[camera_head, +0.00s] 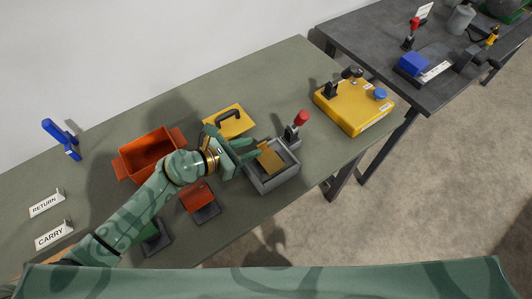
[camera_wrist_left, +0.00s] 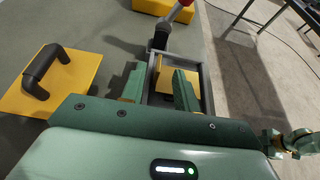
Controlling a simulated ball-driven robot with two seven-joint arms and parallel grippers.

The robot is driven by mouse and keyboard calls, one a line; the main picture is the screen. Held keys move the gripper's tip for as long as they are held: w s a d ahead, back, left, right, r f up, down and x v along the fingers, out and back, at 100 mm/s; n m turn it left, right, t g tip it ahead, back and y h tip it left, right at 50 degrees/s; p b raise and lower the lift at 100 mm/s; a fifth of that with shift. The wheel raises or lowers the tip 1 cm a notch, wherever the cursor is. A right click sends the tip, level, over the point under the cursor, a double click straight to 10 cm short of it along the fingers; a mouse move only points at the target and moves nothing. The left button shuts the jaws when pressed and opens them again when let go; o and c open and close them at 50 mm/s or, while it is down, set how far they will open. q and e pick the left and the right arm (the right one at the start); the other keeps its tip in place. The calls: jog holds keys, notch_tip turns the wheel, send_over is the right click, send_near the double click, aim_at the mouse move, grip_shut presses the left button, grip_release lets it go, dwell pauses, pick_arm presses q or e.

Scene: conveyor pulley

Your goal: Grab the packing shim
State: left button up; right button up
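A flat mustard-yellow piece, which looks like the packing shim (camera_head: 270,157), leans tilted in a grey open tray (camera_head: 272,184) near the table's front edge. In the left wrist view the shim (camera_wrist_left: 164,84) shows inside the tray, partly hidden behind one finger. My left gripper (camera_head: 247,150) is just left of the shim, at the tray's left side. Its two green fingers (camera_wrist_left: 160,84) stand apart in the left wrist view, with no clear grip on anything. Whether a finger touches the shim cannot be told.
A red-knobbed lever (camera_head: 298,124) stands at the tray's back edge. A yellow plate with a black handle (camera_head: 229,122) and an orange bin (camera_head: 148,153) lie behind my left arm. A yellow control box (camera_head: 354,108) is to the right.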

aim_at(262, 144)
pick_arm(q)
jog(key=b+x, duration=0.1)
jog(key=x, duration=0.4)
grip_shut()
jog(key=shift+r, duration=0.15)
